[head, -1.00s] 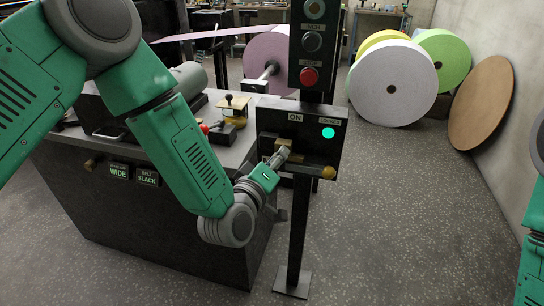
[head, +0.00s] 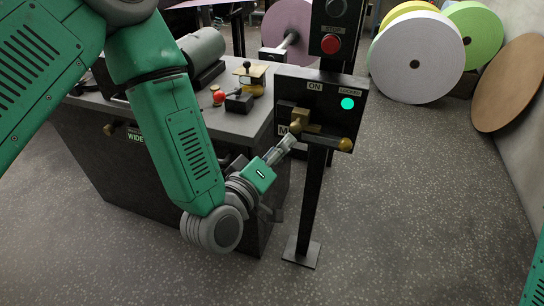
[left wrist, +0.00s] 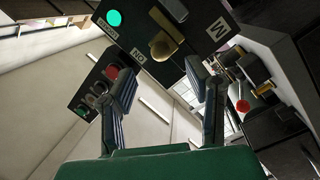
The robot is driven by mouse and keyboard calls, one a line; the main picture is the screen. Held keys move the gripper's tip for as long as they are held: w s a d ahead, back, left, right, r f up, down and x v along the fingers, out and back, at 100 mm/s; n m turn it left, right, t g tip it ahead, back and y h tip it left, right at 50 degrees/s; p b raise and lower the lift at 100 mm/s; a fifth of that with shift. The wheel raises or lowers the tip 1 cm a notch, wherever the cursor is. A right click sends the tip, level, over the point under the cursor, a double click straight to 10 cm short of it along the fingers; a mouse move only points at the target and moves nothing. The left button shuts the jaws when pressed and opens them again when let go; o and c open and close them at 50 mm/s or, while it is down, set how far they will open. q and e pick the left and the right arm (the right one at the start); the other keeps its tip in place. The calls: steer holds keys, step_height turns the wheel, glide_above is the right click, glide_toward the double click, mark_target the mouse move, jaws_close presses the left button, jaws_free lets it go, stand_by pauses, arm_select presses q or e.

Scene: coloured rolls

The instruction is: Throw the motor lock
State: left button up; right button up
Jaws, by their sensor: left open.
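The motor lock is a black box (head: 326,88) on a post, with ON and LOCKED labels and a lit cyan lamp (head: 347,104). A brass block (head: 301,118) sits on its front, and a brass knob (head: 346,144) sticks out at lower right. My left gripper (head: 291,141) is open and empty, just below and left of the brass block. In the left wrist view the open fingers (left wrist: 165,88) point at the box, with the brass part (left wrist: 163,46) beyond them, apparently not touching. The label beside the block is partly hidden; an M shows. My right gripper is out of view.
A red button (head: 331,44) sits on the panel above the box. A dark machine bench (head: 235,120) stands left, with a red knob (head: 218,96) on top. Large paper rolls (head: 416,62) stand behind. The floor right of the post is clear.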

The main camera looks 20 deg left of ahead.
arm_select(q)
steer(key=v, duration=0.3)
steer(key=shift+s, duration=0.35)
steer(key=s+a+f+m+g, duration=0.2)
steer(key=s+f+m+g, duration=0.15)
steer(key=f, duration=0.45)
steer(key=s+a+f+m+g, duration=0.2)
steer(key=s+f+g, duration=0.25)
steer(key=f, duration=0.35)
steer(key=s+a+f+m+g+y, duration=0.1)
steer(key=s+a+f+g, duration=0.3)
steer(key=s, duration=0.4)
steer(key=s+a+f+m+g+y, duration=0.2)
steer(key=s+a+f+g, duration=0.3)
steer(key=s, duration=0.4)
steer(key=shift+a+f+y, duration=0.35)
steer(key=shift+a+y, duration=0.15)
steer(key=shift+a, duration=0.2)
steer(key=shift+w+m, duration=0.15)
steer(key=shift+m, duration=0.1)
